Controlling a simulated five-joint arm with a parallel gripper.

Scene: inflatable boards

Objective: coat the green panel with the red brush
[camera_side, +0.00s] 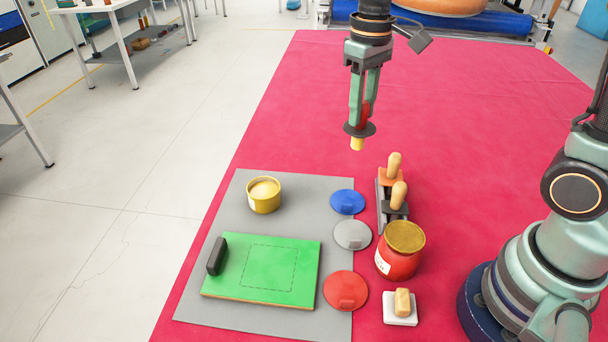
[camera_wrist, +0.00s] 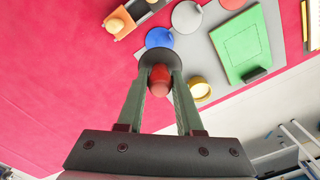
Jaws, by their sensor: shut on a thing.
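My gripper (camera_side: 361,120) is shut on the red brush (camera_side: 357,144), high above the red cloth. The brush has a red handle, a dark round guard and a pale yellow tip pointing down. In the wrist view the red handle end (camera_wrist: 160,78) shows between the fingers; the tip is hidden there. The green panel (camera_side: 285,283) lies flat on a grey mat (camera_side: 222,318), well apart from the brush, at lower left in the side view. It has a dashed rectangle and a black block (camera_side: 217,256) at its left edge. It also shows in the wrist view (camera_wrist: 254,62).
A yellow tin (camera_side: 264,202) with pale contents stands behind the panel. Blue (camera_side: 347,201), grey (camera_side: 352,235) and red (camera_side: 345,291) discs lie right of it. A red jar (camera_side: 398,264), a rack with two wooden-handled tools (camera_side: 397,197) and a white pad (camera_side: 400,316) stand further right.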

